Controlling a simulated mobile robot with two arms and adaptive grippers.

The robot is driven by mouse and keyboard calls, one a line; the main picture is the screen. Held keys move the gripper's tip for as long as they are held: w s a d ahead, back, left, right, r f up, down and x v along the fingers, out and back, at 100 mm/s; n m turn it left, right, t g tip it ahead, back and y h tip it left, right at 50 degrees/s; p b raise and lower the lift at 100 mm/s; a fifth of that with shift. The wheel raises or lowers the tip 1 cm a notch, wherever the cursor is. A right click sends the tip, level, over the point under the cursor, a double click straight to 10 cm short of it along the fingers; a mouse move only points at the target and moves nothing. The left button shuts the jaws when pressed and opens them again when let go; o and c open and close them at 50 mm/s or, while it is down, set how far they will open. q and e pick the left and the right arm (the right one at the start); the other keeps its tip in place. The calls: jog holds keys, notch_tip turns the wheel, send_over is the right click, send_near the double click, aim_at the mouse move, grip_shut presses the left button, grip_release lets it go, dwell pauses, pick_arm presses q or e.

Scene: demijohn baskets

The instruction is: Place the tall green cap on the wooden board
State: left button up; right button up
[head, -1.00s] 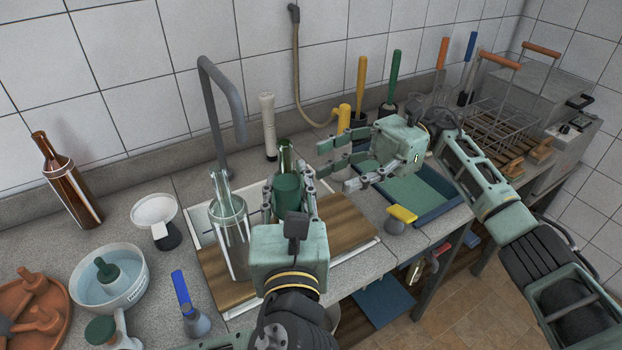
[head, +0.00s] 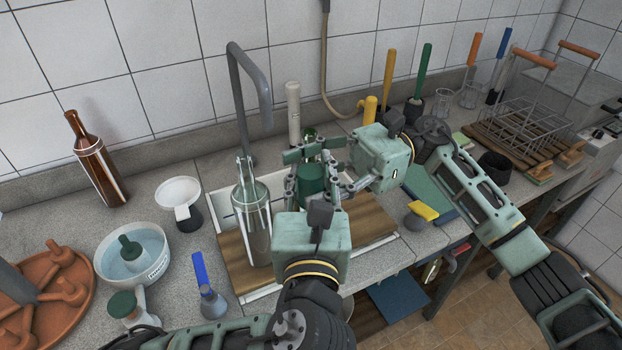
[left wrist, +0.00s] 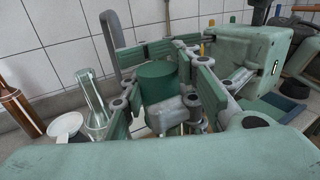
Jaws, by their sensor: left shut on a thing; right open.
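The tall green cap (head: 311,180) is a dark green cylinder, upright in the left gripper above the board area. My left gripper (head: 312,188) is shut on it. In the left wrist view the cap (left wrist: 158,78) shows between the fingers, its lower part partly hidden by finger links. My right gripper (head: 320,168) is open, coming from the right, with its fingers on either side of the cap; I cannot tell whether they touch it. The wooden board (head: 370,218) lies in a pale tray below, partly hidden by the left gripper.
A clear bottle (head: 252,220) stands on the board's left part, close to the left gripper. A green bottle (head: 310,132) is mostly hidden behind the cap. A grey tap (head: 266,90) arches behind. A yellow-topped tool (head: 423,211) and blue tray (head: 452,207) lie right.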

jog(key=c, duration=1.1)
pick_arm(q)
jog(key=o, duration=1)
pick_arm(e)
jog(key=shift+c, duration=0.5)
pick_arm(q)
jog(key=shift+o, duration=0.2)
jog(key=shift+s, duration=0.1)
